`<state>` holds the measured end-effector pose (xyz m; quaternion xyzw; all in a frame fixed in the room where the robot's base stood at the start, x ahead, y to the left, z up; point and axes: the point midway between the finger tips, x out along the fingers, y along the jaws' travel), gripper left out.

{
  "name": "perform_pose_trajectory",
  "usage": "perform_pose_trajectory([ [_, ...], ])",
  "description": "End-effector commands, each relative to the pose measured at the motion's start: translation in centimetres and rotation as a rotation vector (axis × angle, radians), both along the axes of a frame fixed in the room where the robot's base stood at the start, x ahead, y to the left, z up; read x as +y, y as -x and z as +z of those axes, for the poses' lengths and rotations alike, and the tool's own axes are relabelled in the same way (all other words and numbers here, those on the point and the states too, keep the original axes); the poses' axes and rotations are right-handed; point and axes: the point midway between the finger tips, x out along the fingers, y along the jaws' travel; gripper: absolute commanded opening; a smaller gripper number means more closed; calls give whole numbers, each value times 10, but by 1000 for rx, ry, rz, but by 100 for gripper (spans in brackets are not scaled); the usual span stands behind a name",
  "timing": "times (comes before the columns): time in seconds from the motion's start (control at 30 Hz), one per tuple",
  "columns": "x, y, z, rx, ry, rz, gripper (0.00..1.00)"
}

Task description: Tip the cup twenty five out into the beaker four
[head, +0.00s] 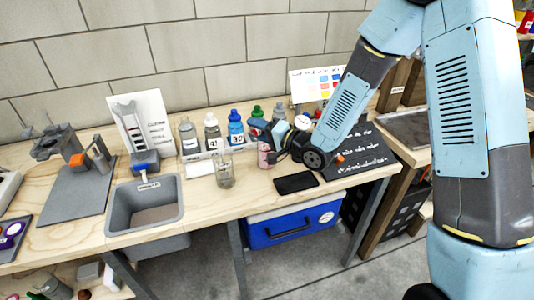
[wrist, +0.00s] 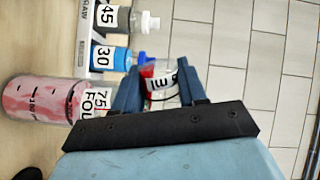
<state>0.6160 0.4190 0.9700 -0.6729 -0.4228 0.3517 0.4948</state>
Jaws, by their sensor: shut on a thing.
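A pink, marbled beaker (wrist: 40,101) with a white label reading "75" and what looks like "FOUR" stands on the bench at the left of the wrist view. It also shows in the head view (head: 265,155), just left of my gripper. The cup is held above bench height, beside and apart from the beaker. Its contents and exact tilt are hidden. In the head view my gripper (head: 278,136) partly hides it.
Bottles labelled 45 (wrist: 112,16) and 30 (wrist: 108,56) stand in a white rack behind. A clear glass jar (head: 224,172) stands left of the beaker. A black flat pad (head: 296,183) lies at the front edge, and a grey sink (head: 145,204) is further left.

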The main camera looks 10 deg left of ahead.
Motion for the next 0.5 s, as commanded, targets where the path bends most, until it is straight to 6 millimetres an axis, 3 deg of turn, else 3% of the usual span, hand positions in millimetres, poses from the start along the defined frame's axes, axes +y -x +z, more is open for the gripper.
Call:
perform_pose_trajectory([
  [0.5,0,-1,1,30,-21,1,12],
])
